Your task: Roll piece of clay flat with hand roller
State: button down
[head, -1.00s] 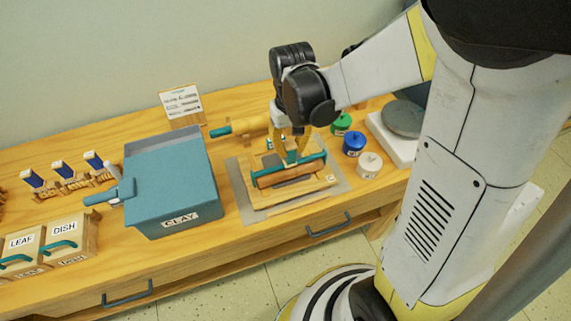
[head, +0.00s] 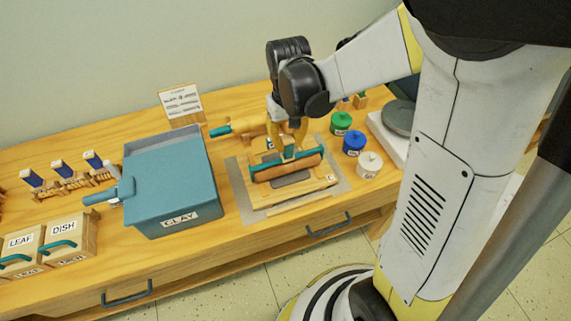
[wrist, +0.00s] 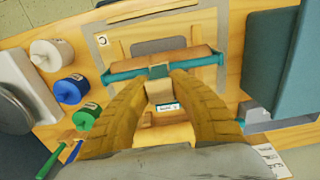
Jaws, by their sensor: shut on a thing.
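My gripper (head: 287,142) is shut on the handle of the hand roller (head: 280,167), which has a brown wooden barrel and a teal frame. The wrist view shows both yellow fingers of my gripper (wrist: 160,86) around the handle of the roller (wrist: 185,57). The clay (head: 290,180) is a dark grey flat piece, also seen in the wrist view (wrist: 158,45). It lies on a wooden board (head: 318,193), in front of the roller barrel. The barrel crosses the board on the clay's wall side and may hide part of it. Contact between barrel and clay is unclear.
The teal CLAY bin (head: 170,185) stands left of the grey mat (head: 243,205). Green (head: 341,122), blue (head: 354,143) and white (head: 369,164) jars stand to the right. Another teal-handled roller (head: 240,126) lies behind. A sign (head: 181,103) stands near the wall.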

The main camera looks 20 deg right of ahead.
jog(key=w, duration=0.5)
jog(key=shift+w, duration=0.25)
dwell(0.7)
notch_tip(320, 180, up, 8)
jog(key=p, duration=0.5)
dwell(0.6)
